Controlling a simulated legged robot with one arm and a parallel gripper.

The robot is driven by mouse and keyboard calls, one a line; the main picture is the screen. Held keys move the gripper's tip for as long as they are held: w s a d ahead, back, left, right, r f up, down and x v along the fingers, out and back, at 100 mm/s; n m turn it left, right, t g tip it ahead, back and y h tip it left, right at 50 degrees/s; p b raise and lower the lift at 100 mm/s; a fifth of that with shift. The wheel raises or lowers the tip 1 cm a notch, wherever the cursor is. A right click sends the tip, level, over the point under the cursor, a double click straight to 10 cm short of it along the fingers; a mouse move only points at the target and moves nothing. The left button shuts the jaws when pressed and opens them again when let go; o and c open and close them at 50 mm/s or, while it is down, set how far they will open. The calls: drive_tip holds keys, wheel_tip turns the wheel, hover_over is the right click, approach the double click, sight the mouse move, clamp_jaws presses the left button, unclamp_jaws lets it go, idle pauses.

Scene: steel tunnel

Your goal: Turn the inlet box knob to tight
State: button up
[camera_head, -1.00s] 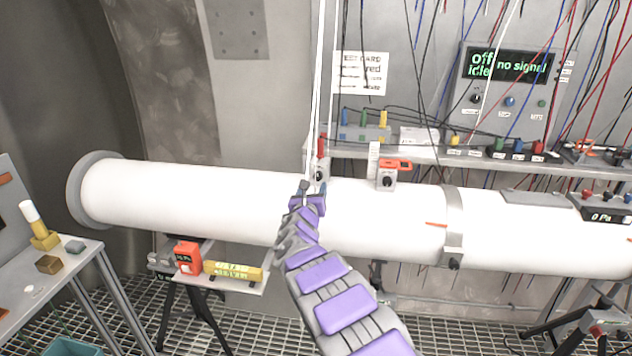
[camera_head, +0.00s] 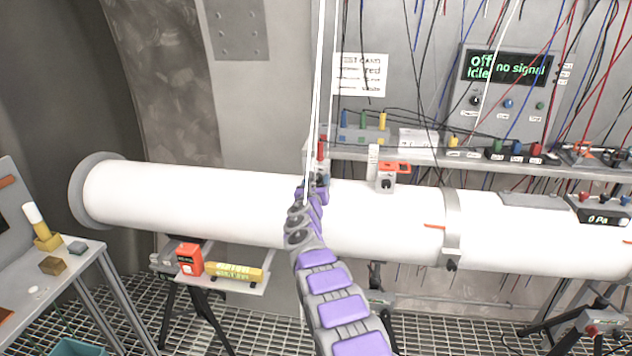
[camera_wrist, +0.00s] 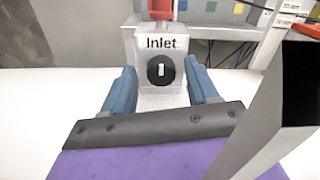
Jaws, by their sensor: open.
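The inlet box (camera_wrist: 143,42) is a light grey box labelled "Inlet" on top of the white pipe (camera_head: 190,200). Its round black knob (camera_wrist: 161,70) carries a white mark that stands about upright. My gripper (camera_wrist: 162,78) is open in the wrist view, with one blue finger on each side of the knob and gaps between. I cannot tell how far the fingertips are from the box face. In the head view my gripper (camera_head: 314,182) is at the box and hides most of it. A red part (camera_head: 321,148) rises from the box top.
A second box with an orange top (camera_head: 387,178) sits to the right on the pipe. A shelf (camera_head: 465,157) with coloured connectors and hanging wires runs behind. A thin white line passes close to my gripper. A dark-ended grey piece (camera_wrist: 270,110) fills the wrist view's right side.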

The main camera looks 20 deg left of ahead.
idle(0.3)
drive_tip(key=c, duration=1)
drive_tip(key=shift+c, duration=0.2)
